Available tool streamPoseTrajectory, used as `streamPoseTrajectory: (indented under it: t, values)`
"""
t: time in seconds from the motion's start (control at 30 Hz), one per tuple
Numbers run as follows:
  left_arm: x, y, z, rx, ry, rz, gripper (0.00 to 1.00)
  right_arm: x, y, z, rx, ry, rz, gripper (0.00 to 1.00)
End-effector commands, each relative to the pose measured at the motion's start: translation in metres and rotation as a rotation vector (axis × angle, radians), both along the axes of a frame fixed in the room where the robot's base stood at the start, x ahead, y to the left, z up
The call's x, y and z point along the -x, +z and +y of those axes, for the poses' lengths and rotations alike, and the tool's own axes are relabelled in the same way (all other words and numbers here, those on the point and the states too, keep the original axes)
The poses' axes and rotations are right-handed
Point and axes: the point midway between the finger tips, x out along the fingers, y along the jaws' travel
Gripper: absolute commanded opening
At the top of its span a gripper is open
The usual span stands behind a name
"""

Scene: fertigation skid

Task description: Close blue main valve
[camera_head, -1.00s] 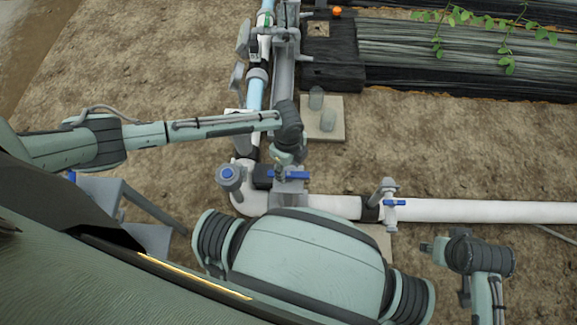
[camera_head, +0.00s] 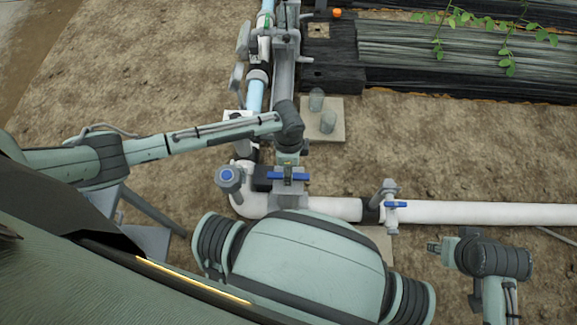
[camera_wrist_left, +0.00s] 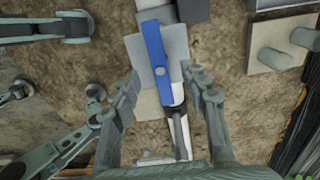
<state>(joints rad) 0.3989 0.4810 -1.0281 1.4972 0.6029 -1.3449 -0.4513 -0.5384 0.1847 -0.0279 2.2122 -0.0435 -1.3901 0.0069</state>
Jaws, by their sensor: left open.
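The blue valve handle (camera_head: 274,175) is a flat bar lying crosswise over the pipe by the corner, in front of a grey plate. In the left wrist view the blue handle (camera_wrist_left: 152,45) lies lengthwise, ahead of the fingertips and roughly between their lines. My left gripper (camera_head: 289,170) is over the handle in the head view. In the left wrist view my left gripper (camera_wrist_left: 163,76) has its fingers spread wide, with nothing held. Whether a finger touches the handle is unclear. My right gripper (camera_head: 433,247) is at the lower right, away from the pipe; its jaw opening is unclear.
A round blue-capped fitting (camera_head: 227,176) stands left of the handle. A smaller blue lever valve (camera_head: 396,204) sits on the white pipe (camera_head: 480,212) to the right. Bare soil lies around.

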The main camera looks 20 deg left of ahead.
Motion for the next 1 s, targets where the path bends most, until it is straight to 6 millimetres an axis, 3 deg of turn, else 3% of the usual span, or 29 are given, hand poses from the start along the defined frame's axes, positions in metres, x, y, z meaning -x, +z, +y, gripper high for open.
streamPoseTrajectory:
  t: [0.37, 1.0]
  values:
    - [0.0, -0.003, 0.0, 0.0, -0.003, 0.0, 0.45, 0.0, -0.002, 0.0, -0.001, 0.0, -0.001, 0.4]
    - [0.0, -0.046, 0.0, 0.0, -0.003, 0.001, 0.45, 0.0, -0.024, 0.0, 0.0, 0.0, 0.0, 0.4]
